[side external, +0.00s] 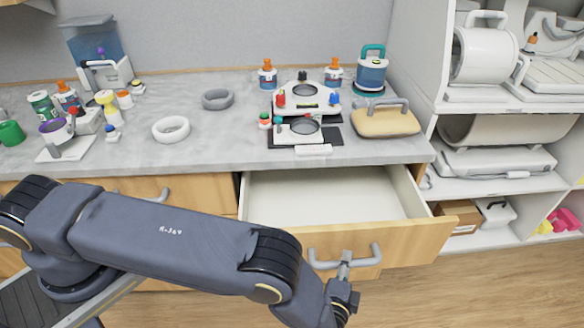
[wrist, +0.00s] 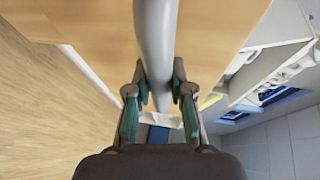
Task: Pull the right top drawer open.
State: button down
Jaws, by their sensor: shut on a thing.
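The right top drawer (side external: 415,243) stands pulled out from the counter, and its pale interior (side external: 322,195) shows empty where visible. Its wooden front carries a grey bar handle (side external: 322,264). My gripper (side external: 345,268) is at the middle of this handle, in front of the drawer. In the wrist view, the handle (wrist: 155,35) runs between the two green-padded fingers of my gripper (wrist: 159,88), which are shut on it. My arm hides part of the cabinet to the left of the drawer.
The grey marbled countertop (side external: 220,145) above holds a magnet-like device, bottles, white and grey rings and a beige case. White shelves (side external: 485,195) with equipment stand to the right. Wooden floor (side external: 480,290) is clear in front of the drawer. Another drawer handle (side external: 160,195) is at left.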

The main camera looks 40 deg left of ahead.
jog(key=s+d, duration=0.6)
jog(key=shift+s+d, duration=0.3)
jog(key=c, duration=1)
grip_release()
jog(key=v, duration=1.2)
